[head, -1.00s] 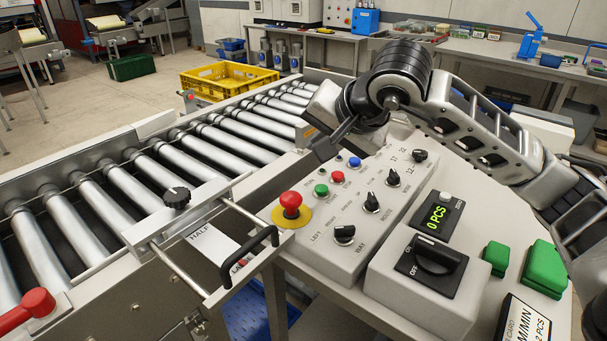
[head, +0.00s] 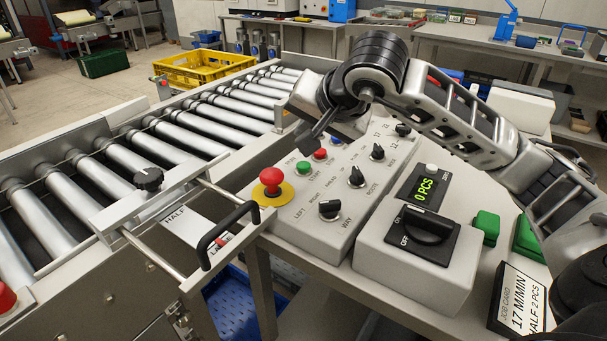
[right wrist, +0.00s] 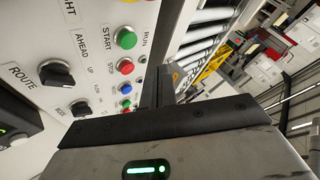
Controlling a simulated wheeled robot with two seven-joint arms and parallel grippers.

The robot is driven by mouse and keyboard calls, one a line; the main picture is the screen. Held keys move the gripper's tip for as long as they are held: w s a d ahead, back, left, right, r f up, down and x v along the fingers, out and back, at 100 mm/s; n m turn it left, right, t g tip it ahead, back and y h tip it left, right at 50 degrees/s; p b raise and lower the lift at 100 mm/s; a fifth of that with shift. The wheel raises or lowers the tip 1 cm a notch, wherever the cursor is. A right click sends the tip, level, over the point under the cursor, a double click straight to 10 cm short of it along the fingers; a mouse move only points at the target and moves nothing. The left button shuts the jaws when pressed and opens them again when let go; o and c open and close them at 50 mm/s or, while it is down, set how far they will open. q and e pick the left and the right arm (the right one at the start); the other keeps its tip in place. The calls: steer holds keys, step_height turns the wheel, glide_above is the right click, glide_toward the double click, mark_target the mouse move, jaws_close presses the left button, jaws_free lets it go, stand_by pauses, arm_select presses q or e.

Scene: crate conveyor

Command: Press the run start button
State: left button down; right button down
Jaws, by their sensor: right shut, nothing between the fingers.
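The green START button (head: 303,169) sits on the sloped grey control panel (head: 318,228), beside the RUN label. The red STOP button (head: 320,154) and a blue button (head: 336,141) are in the same row. My right gripper (head: 306,146) is shut and empty, its fingers pointing down just above and behind the green button, with a gap seeming to remain. In the right wrist view the green START button (right wrist: 126,39) shows unobstructed to the left of the dark fingers (right wrist: 165,60); their tips run out of the top edge. My left gripper is out of view.
A red mushroom button (head: 271,178) on a yellow disc stands near the green button. Black knobs (head: 356,176) and a box with an OFF switch (head: 420,228) are to the right. The roller conveyor (head: 180,150) runs at left, with a yellow crate (head: 203,68) beyond.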

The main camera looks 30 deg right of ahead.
mark_target(306, 168)
step_height(306, 168, down, 3)
steer(key=shift+f+b, duration=0.15)
steer(key=shift+b, duration=0.95)
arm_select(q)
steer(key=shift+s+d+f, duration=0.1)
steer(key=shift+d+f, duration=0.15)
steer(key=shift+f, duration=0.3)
arm_select(e)
steer(key=shift+f, duration=0.2)
arm_select(q)
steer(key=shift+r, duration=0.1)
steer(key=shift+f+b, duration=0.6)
steer(key=shift+b, duration=0.1)
arm_select(e)
steer(key=shift+f, duration=0.4)
